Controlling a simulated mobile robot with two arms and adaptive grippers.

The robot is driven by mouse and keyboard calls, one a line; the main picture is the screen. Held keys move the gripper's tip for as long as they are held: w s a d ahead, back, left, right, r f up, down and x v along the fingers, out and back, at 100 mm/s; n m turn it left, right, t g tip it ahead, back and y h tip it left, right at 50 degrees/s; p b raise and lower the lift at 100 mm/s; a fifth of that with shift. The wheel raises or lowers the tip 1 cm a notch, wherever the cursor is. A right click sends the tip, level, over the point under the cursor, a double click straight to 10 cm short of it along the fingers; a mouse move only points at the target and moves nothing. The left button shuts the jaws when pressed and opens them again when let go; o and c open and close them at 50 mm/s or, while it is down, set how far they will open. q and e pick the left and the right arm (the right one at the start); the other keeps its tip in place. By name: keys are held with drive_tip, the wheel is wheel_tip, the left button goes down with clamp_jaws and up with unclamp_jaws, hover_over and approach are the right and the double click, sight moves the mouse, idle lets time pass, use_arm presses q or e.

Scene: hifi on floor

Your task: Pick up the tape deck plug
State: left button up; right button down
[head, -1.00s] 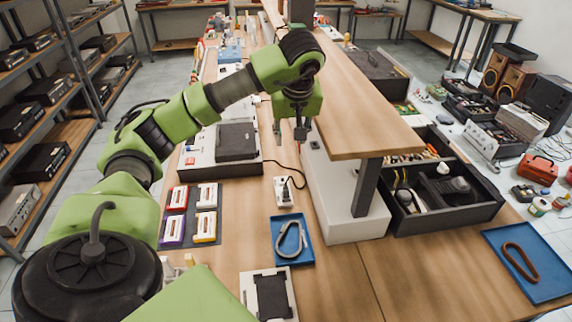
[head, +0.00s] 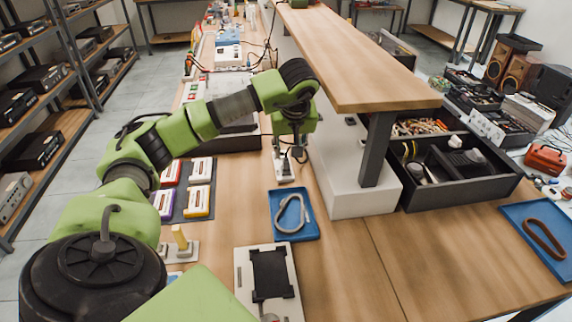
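My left gripper (head: 288,150) points down over the far end of a small white socket block (head: 284,172) on the workbench. Its two fingers look apart, with nothing clearly held between them. A thin dark cable (head: 300,155) shows beside the fingers. The tape deck plug cannot be made out; the gripper covers the far part of the socket block, where the cable runs. My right gripper is not in view.
A raised wooden shelf (head: 350,60) on a white base (head: 345,190) stands close right of the gripper. Cassettes lie on a dark mat (head: 208,205) to the left. A blue tray (head: 294,232) with a grey loop lies nearer. A black organizer (head: 460,190) stands right.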

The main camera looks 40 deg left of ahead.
sight(286, 160)
use_arm(q)
drive_tip(key=x, duration=0.2)
drive_tip(key=shift+w+a+f, duration=0.1)
drive_tip(key=shift+f, duration=0.2)
drive_tip(key=x, duration=0.2)
drive_tip(key=p+x, duration=0.1)
drive_tip(key=x, duration=0.2)
drive_tip(key=shift+w+a, duration=0.1)
drive_tip(key=shift+a, duration=0.35)
drive_tip(key=shift+r, duration=0.1)
clamp_jaws()
